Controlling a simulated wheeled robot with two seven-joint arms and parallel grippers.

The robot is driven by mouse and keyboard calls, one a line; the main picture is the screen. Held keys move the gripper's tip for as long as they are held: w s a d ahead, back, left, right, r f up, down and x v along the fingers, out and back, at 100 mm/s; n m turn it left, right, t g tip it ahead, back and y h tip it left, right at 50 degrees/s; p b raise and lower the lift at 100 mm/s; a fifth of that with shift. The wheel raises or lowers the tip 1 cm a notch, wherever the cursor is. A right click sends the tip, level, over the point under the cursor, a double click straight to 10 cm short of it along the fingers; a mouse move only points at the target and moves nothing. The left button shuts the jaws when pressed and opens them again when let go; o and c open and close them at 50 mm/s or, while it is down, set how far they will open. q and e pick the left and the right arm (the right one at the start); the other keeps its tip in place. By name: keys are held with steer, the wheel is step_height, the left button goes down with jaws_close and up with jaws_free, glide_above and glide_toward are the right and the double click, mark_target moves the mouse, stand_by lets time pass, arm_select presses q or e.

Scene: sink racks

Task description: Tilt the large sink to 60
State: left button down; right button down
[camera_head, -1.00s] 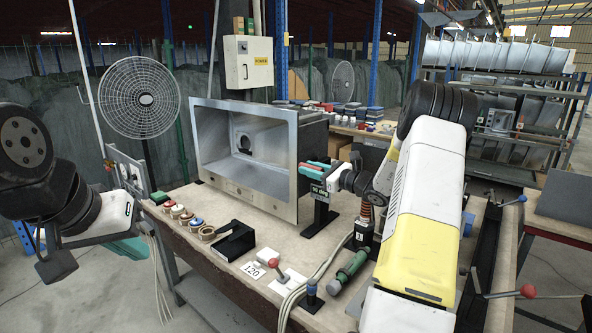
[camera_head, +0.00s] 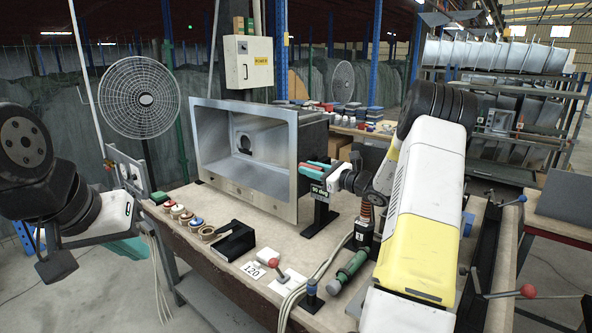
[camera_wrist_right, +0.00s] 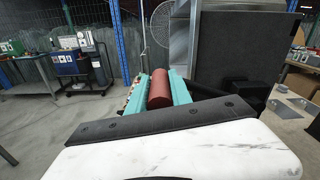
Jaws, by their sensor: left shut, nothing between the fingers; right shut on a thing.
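The large sink (camera_head: 245,150) is a grey metal basin. It stands on edge at the back of the workbench, its opening facing forward. My right gripper (camera_head: 316,168) is at the sink's right side, its teal fingers shut on a red handle. In the right wrist view the red cylindrical handle (camera_wrist_right: 160,90) lies between the teal fingers. A small dark plate (camera_head: 318,190) with white lettering, seemingly "90 deg", is just below the gripper. My left gripper (camera_head: 125,250) is at the bench's left, low and away from the sink, with teal fingers partly visible, shut and empty.
The workbench (camera_head: 215,195) holds several coloured buttons at its left front, a black bracket (camera_head: 234,240), a red-knobbed lever (camera_head: 273,264), a "120" card (camera_head: 253,270) and a green-handled tool (camera_head: 350,267). A fan (camera_head: 139,97) stands behind at left. Racks of sinks (camera_head: 500,60) are at right.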

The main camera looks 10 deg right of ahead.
steer(key=shift+w+d+r+m, duration=0.1)
steer(key=shift+r+m, duration=0.05)
steer(key=shift+r, duration=0.2)
steer(key=shift+w+d+r+m, duration=0.1)
steer(key=shift+r+m, duration=0.05)
steer(key=shift+r, duration=0.2)
steer(key=w+d+r+m, duration=0.3)
steer(key=d+r+m, duration=0.1)
steer(key=r, duration=0.3)
steer(key=shift+d, duration=0.25)
steer(key=shift+w, duration=0.1)
steer(key=c, duration=1.2)
jaws_free()
steer(key=shift+o, duration=0.2)
steer(key=v, duration=0.7)
steer(key=shift+s+d, duration=0.2)
steer(key=shift+s, duration=0.15)
